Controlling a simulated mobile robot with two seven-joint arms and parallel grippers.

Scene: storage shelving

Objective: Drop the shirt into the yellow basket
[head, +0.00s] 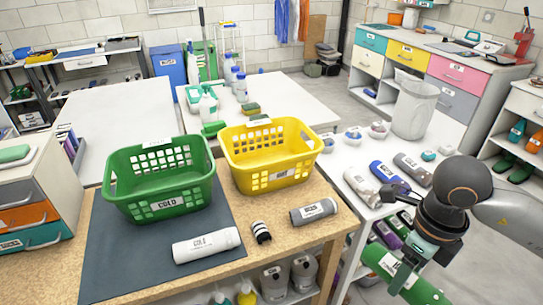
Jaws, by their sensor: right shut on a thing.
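The yellow basket (268,155) stands upright and looks empty on the wooden table, right of the green basket. My right gripper (405,270) is at the lower right, shut on a green rolled shirt (424,291) with a white label. The gripper and shirt are to the right of the table's edge, apart from the yellow basket. Part of the shirt is hidden by the fingers. My left gripper is not in view.
A green basket (160,178) labelled COLD stands at left on the wooden table. A white roll (207,245), a small black-and-white item (261,232) and a grey roll (313,211) lie in front of the baskets. A white side shelf at right holds several rolls.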

